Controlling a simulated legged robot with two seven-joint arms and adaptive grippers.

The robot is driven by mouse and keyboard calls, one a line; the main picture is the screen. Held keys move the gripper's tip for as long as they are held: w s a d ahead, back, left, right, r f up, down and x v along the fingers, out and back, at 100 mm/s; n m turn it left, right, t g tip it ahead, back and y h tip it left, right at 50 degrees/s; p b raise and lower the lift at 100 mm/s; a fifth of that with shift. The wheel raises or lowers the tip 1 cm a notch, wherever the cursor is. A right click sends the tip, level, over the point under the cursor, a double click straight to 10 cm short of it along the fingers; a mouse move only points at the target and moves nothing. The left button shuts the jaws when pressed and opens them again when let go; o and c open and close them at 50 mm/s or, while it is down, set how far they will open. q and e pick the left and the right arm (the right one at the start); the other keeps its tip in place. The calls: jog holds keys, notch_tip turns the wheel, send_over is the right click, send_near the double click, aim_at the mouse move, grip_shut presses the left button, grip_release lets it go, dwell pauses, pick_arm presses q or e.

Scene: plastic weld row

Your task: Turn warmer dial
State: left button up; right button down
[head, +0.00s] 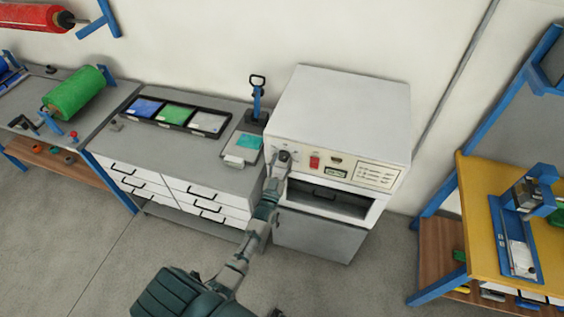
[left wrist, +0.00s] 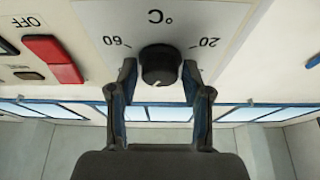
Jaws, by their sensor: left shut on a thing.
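The warmer (head: 345,105) is a white box-shaped cabinet against the wall, with a control panel on its front. Its black round dial (left wrist: 160,66) shows upside down in the left wrist view, between the marks 60 and 20 under a °C sign. A pale pointer line shows on the dial's lower edge in that view. My left gripper (left wrist: 159,75) is shut on the dial, one finger on each side. In the head view my left gripper (head: 279,162) is at the left part of the panel and partly hides the dial. My right gripper is not in view.
A red switch (left wrist: 53,58) sits beside the dial on the panel. Below the panel is an open dark slot (head: 328,200). A grey bench (head: 180,155) with trays and drawers stands left of the warmer. A yellow-topped table (head: 480,220) stands at the right, with open floor between.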

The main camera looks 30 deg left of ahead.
pick_arm(q)
jog(key=n+y, duration=0.1)
jog(key=n, duration=0.2)
jog(key=n+g+y, duration=0.1)
jog(key=n+y, duration=0.1)
jog(key=n, duration=0.1)
jog(key=shift+d+r+p, duration=0.1)
jog(key=shift+d+p, duration=0.05)
jog(key=shift+p, duration=0.15)
jog(key=shift+n+g+y, duration=0.4)
jog(key=shift+n+y, duration=0.1)
jog(key=shift+n, duration=0.6)
jog(key=o, duration=1.2)
jog(key=shift+c, duration=0.2)
jog(key=v, duration=1.2)
jog(key=shift+f, duration=0.3)
